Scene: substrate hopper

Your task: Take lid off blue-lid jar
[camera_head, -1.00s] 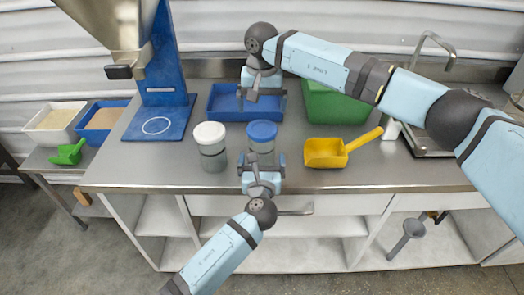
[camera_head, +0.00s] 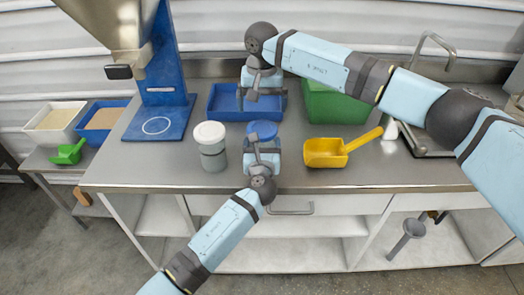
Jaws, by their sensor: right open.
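The blue-lid jar stands upright on the steel counter; its blue lid (camera_head: 263,129) is on top, and most of its grey body is hidden behind my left gripper (camera_head: 263,143). My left gripper reaches in from the front and overlaps the jar at and just below the lid. I cannot tell whether its fingers touch the jar or are closed. My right gripper (camera_head: 247,97) is open and empty, pointing down behind the jar, in front of or over the blue tray (camera_head: 222,108).
A white-lid jar (camera_head: 211,148) stands close to the left. A yellow scoop (camera_head: 325,152) lies to the right, with a green bin (camera_head: 335,107) behind it. The blue hopper stand (camera_head: 160,122) is at the back left. Counter (camera_head: 420,177) is free at the front right.

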